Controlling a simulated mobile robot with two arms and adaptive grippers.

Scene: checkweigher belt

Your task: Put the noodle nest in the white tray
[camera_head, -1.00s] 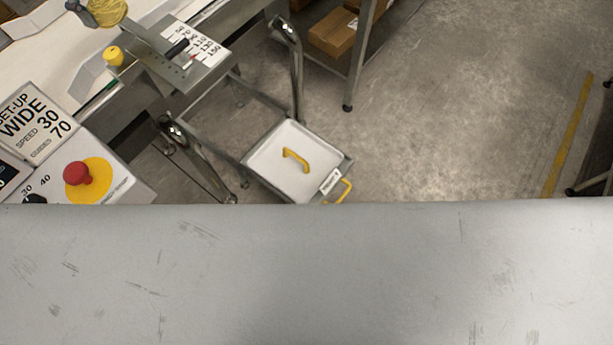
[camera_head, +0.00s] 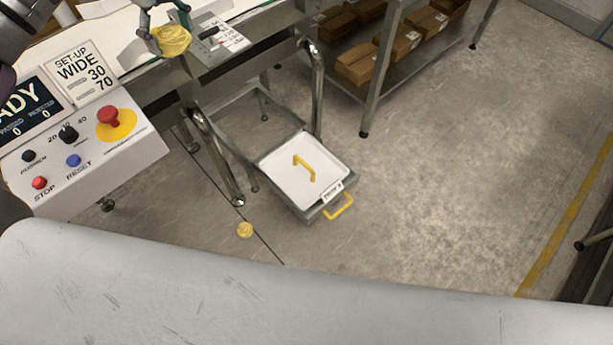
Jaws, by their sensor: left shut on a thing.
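My left gripper (camera_head: 165,20) is at the top left in the head view, over the edge of the conveyor. It is shut on the yellow noodle nest (camera_head: 173,41), which hangs just in front of the scale plate. My right gripper is not in view.
A control box (camera_head: 135,150) with red, blue and black knobs stands at the left. A shelf with cardboard boxes (camera_head: 358,64) stands at the back.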

